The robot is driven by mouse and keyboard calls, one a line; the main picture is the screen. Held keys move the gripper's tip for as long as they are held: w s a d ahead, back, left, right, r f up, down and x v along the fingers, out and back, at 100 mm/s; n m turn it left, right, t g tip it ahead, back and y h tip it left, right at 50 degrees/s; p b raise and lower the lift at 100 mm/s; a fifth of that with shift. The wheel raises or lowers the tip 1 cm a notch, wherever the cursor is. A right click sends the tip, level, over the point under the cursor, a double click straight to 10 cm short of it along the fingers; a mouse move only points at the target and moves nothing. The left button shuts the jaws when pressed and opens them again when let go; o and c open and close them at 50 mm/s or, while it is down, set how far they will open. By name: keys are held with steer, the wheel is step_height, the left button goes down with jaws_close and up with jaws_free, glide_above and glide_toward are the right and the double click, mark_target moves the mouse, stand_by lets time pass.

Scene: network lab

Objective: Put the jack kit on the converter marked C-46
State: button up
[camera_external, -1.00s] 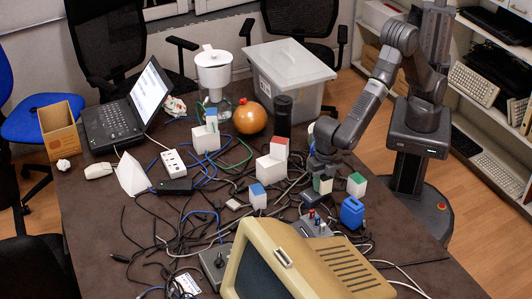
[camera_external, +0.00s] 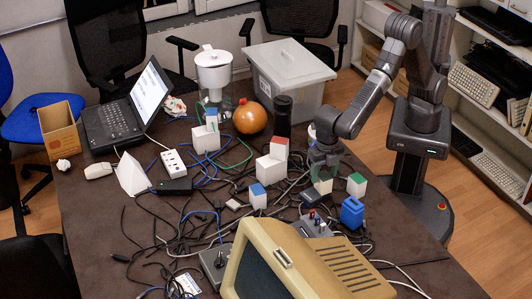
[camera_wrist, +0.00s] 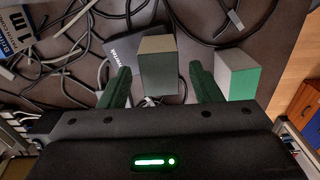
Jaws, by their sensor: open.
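My gripper (camera_external: 323,172) is open just above a small cream-topped white box (camera_external: 322,187) at the right of the table. In the wrist view the box (camera_wrist: 158,72) stands between the two green fingers of my gripper (camera_wrist: 155,88), with a gap on each side. A flat dark box (camera_wrist: 126,50) with pale lettering lies just behind it; it shows as a dark device (camera_external: 312,198) in the external view. I cannot read C-46 anywhere, nor tell which box is the jack kit.
A green-topped white box (camera_external: 357,185) stands close right of my gripper, with a blue container (camera_external: 352,212) in front. A blue-topped box (camera_external: 257,196) and a red-topped one (camera_external: 279,148) stand left. Loose cables and a beige monitor (camera_external: 330,268) crowd the table.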

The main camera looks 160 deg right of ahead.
mark_target(324, 175)
step_height(324, 175, up, 8)
steer(key=shift+r, duration=0.2)
